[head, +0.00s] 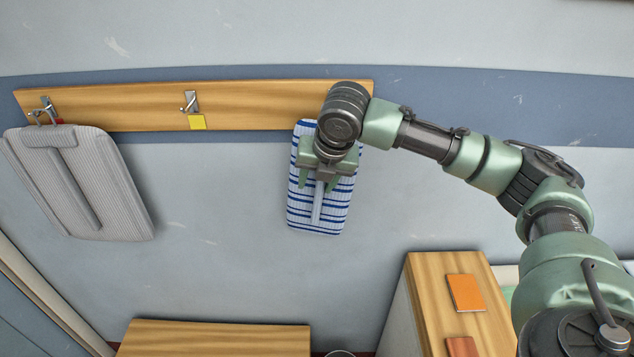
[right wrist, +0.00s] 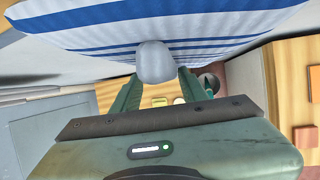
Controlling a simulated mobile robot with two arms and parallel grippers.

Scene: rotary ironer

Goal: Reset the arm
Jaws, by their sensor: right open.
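My right gripper (head: 317,182) is open in front of a blue-and-white striped board (head: 321,222) that hangs against the wall at the right end of the wooden rail. A pale grey bar runs down the board's front, between or just behind my fingers. In the right wrist view the striped board (right wrist: 215,22) spans the top, and the bar's rounded grey end (right wrist: 155,62) shows just beyond the open fingers (right wrist: 158,90). I cannot tell whether the fingers touch it. The board's top and its hook are hidden by my wrist. My left gripper is out of view.
A grey striped board (head: 85,185) hangs at the left. Below are a wooden top (head: 215,340) and a cabinet (head: 425,285) with an orange item (head: 466,292). The wall between the boards is clear.

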